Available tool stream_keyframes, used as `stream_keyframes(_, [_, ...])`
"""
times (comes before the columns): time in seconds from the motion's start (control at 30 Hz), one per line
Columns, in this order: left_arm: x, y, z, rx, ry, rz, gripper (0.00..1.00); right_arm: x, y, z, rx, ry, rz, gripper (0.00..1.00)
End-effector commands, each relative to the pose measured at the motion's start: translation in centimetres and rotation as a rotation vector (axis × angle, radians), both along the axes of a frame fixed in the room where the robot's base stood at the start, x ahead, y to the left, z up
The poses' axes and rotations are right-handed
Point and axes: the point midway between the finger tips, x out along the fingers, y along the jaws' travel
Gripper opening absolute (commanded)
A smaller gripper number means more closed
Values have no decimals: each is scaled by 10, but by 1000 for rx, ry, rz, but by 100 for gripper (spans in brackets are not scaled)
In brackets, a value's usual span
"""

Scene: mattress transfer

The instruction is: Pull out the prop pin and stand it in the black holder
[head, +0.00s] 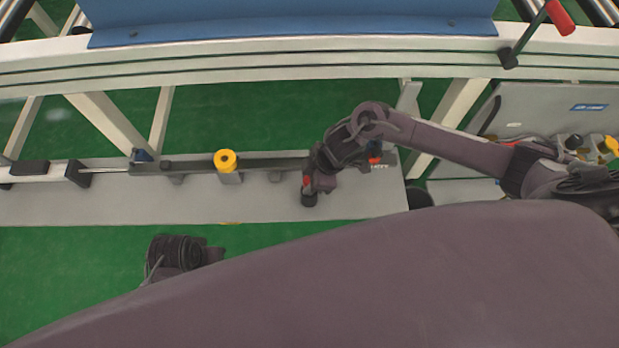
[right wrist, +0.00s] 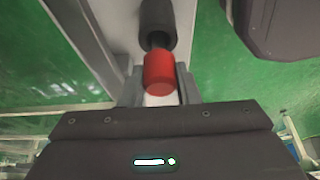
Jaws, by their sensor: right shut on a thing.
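The prop pin shows as a red grip (right wrist: 165,74) between the fingers of my right gripper (right wrist: 163,88) in the right wrist view. A dark narrower part runs from it toward a black cylinder, which looks like the black holder (right wrist: 158,22). I cannot tell whether the pin's end is inside it or only in front of it. In the head view my right gripper (head: 312,184) points down over the grey plate, with a bit of red at its side and the black holder (head: 308,200) just below.
A grey plate (head: 120,205) carries a dark rail and a yellow-topped post (head: 226,161). A small red part (head: 375,160) sits near the rail's right end. A white frame beam (head: 250,65) with a blue pad (head: 290,20) crosses behind. Green floor lies around.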

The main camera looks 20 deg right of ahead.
Motion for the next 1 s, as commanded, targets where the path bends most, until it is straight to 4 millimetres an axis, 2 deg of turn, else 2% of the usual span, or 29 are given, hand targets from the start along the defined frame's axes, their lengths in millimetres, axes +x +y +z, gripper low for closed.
stream_keyframes(0.63, [0,0,-11,0,0,0,36,0,0,-17,0,0,0,2])
stream_keyframes(0.67, [0,0,-10,0,0,0,36,0,0,-16,1,-1,1,33])
stream_keyframes(0.7, [0,0,-9,0,0,0,36,0,0,-16,1,-1,1,38])
stream_keyframes(0.83, [0,0,-10,0,0,0,36,0,0,-16,0,0,1,55])
stream_keyframes(1.0, [0,0,-10,0,0,0,36,0,0,-16,0,0,0,55])
